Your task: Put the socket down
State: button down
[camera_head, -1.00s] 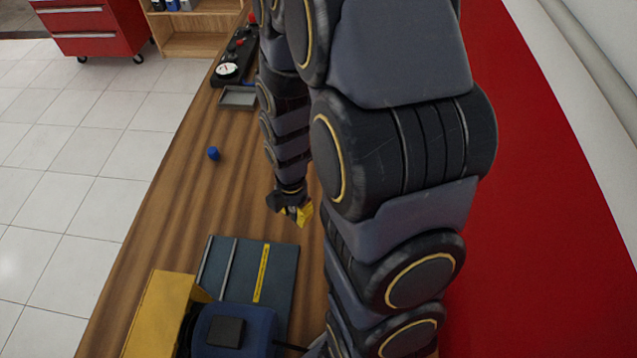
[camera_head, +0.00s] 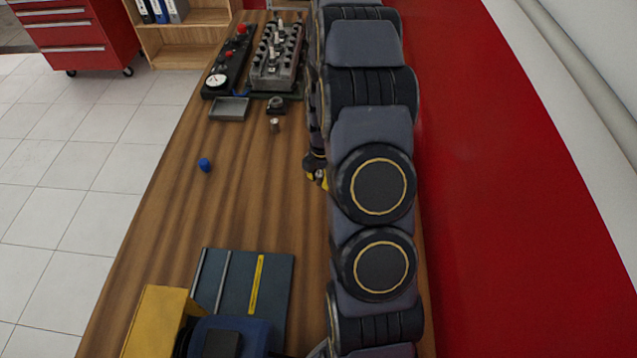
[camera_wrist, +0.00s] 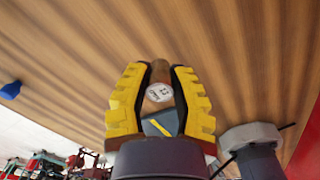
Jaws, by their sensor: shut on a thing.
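My gripper (camera_head: 317,176) is low over the right side of the wooden bench, partly hidden by my arm in the head view. In the wrist view its yellow-padded fingers (camera_wrist: 159,97) are shut on the socket (camera_wrist: 159,92), a small cylinder with a pale marked end face. In the head view the held socket is too small and too covered to make out well. I cannot tell whether it touches the bench.
A small metal cylinder (camera_head: 275,125) stands on the bench near a dark part (camera_head: 276,105) and a grey tray (camera_head: 229,109). A blue cap (camera_head: 205,164) lies left. An engine block (camera_head: 277,60) is behind; a blue-grey board (camera_head: 232,285) is in front. The middle bench is clear.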

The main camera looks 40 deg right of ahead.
aim_at(318, 190)
jog(key=f, duration=0.1)
jog(key=w+d+f, duration=0.1)
jog(key=w+f, duration=0.1)
jog(key=shift+w+d+f, duration=0.2)
jog(key=shift+d+f, duration=0.15)
jog(key=shift+w+f, duration=0.15)
jog(key=shift+f, duration=1.5)
jog(key=shift+f, duration=0.1)
jog(key=c, duration=1)
grip_release()
jog(key=shift+o, duration=0.2)
